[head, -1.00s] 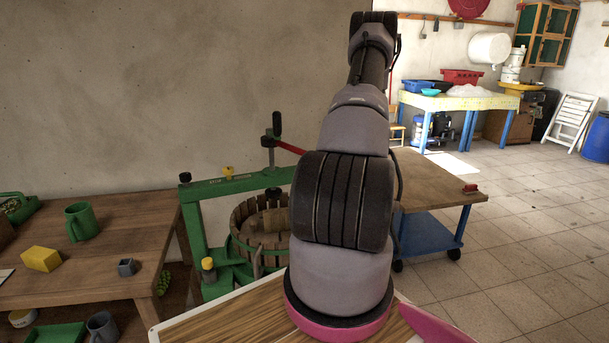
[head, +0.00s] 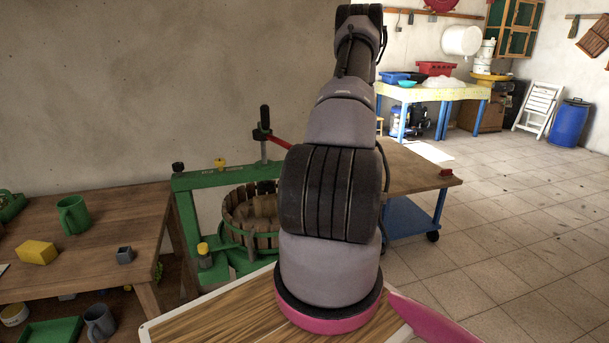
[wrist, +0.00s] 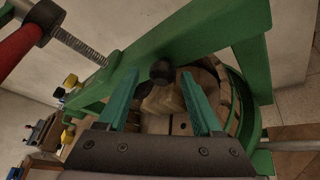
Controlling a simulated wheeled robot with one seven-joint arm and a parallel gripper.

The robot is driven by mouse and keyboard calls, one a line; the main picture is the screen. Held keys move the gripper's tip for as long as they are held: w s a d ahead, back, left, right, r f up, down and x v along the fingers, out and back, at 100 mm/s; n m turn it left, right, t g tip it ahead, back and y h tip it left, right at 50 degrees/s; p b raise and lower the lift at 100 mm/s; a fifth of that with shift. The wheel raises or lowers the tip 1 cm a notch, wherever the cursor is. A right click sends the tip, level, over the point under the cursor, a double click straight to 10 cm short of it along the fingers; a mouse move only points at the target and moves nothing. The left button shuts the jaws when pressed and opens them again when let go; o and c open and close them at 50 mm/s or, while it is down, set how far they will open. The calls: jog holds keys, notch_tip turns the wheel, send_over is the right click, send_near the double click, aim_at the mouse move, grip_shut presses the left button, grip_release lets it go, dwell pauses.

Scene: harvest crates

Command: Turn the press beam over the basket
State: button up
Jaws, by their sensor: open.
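The green press beam (head: 213,178) runs level from a post on the left towards my arm in the head view, behind the top of the slatted wooden basket (head: 263,240). My arm hides the beam's right end and part of the basket. In the wrist view the beam (wrist: 195,32) slants across, and the basket (wrist: 225,92) lies below it. A black knob (wrist: 162,72) sits at the beam's lower edge. My gripper (wrist: 157,78) is open, its two green fingers on either side of the knob in the picture. I cannot tell whether they touch it.
A threaded spindle (wrist: 82,43) with a red handle (wrist: 18,45) rises at the beam. A wooden table (head: 90,225) with a green mug (head: 74,215) stands left. A blue-legged cart (head: 412,215) stands behind my arm. Tiled floor is free on the right.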

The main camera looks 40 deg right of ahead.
jog(key=shift+d, duration=0.15)
jog(key=v, duration=1)
jog(key=shift+s, duration=0.35)
jog(key=shift+r, duration=0.1)
